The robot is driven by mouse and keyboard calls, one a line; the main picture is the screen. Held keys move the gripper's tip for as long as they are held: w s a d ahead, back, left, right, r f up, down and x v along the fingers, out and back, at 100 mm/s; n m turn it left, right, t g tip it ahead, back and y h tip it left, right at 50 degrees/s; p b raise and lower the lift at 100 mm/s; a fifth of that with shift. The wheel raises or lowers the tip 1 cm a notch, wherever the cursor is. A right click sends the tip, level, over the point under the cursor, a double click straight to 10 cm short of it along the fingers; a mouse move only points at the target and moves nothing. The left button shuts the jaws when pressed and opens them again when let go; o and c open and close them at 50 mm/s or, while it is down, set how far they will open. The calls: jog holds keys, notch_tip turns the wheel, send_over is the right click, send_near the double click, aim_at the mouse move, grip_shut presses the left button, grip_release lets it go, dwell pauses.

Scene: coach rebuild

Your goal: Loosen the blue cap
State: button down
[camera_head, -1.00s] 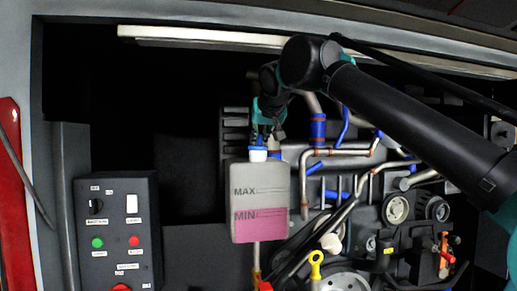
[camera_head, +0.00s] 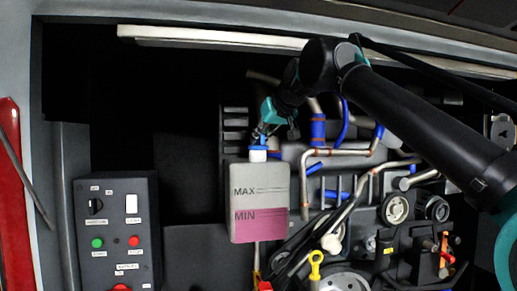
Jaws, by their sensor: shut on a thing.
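The blue cap (camera_head: 258,148) sits on the white neck of a grey-white tank (camera_head: 262,177) marked MAX and MIN, with pink fluid in its lower part. My gripper (camera_head: 258,138) comes down from the upper right, its fingers at the top of the cap. It is shut on the blue cap. The fingers and part of the cap overlap, so the exact grip is hard to see. The cap appears still on the neck.
A black control panel (camera_head: 117,232) with buttons and switches stands at left. Pipes (camera_head: 345,152), hoses and a yellow dipstick ring (camera_head: 316,257) crowd the right. A pale bar (camera_head: 220,37) runs along the top. Dark open space lies left of the tank.

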jog(key=shift+n+y, duration=0.3)
jog(key=c, duration=1.5)
grip_release()
jog(key=shift+o, duration=0.2)
jog(key=o, duration=0.4)
jog(key=v, duration=1)
jog(key=shift+w+r, duration=0.15)
jog(key=shift+r, duration=0.05)
